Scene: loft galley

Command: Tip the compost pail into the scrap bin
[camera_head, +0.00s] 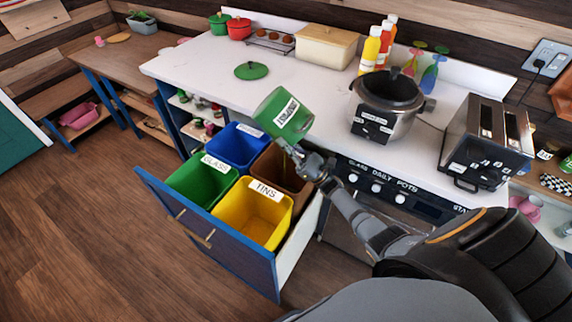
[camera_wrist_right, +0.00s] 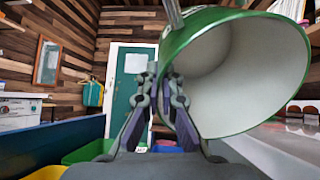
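The compost pail (camera_head: 284,114) is green with a white label and hangs tilted above the pull-out bin drawer. My right gripper (camera_head: 301,158) is shut on it, over the brown bin. In the right wrist view the pail (camera_wrist_right: 240,70) is on its side with its mouth toward the camera. The visible part of its pale inside looks empty. The gripper fingers (camera_wrist_right: 161,95) close at its grey handle and rim; the exact contact is hard to tell. The brown bin (camera_head: 275,168), likely the scrap bin, is partly hidden by the gripper; its label is not visible. My left gripper is not in view.
The drawer (camera_head: 222,245) also holds a blue bin (camera_head: 237,146), a green glass bin (camera_head: 202,180) and a yellow tins bin (camera_head: 252,212). A green lid (camera_head: 251,71) lies on the counter. A cooker (camera_head: 386,104) and a toaster (camera_head: 486,138) stand right of the pail.

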